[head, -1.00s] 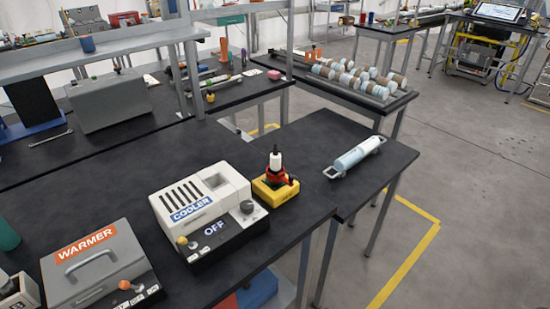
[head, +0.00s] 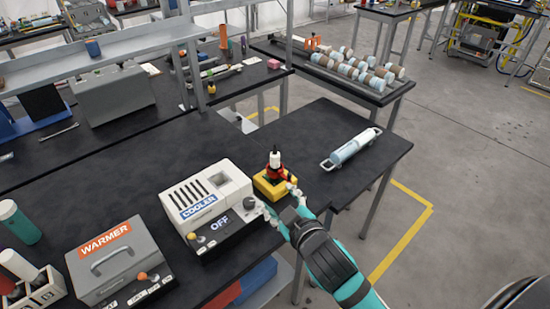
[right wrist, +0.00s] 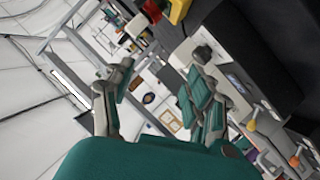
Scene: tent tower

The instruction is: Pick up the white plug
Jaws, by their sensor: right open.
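The white plug (head: 274,159) stands upright with a dark tip, in a red clamp-like part (head: 274,173) on a yellow base (head: 264,187). The base sits on the black table at the right of the cooler. My right gripper (head: 281,202) is open and empty at the near side of the yellow base, lower than the plug in the picture. In the right wrist view its spread fingers (right wrist: 160,84) have nothing between them, and the yellow base (right wrist: 179,10) and red part (right wrist: 152,10) show at the top edge. My left gripper is not in view.
The white cooler (head: 207,190), reading OFF, stands close left of my right gripper. A grey warmer (head: 105,259) is further left. A light-blue cylinder with handles (head: 351,147) lies on the table to the right. Bare tabletop lies behind the plug.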

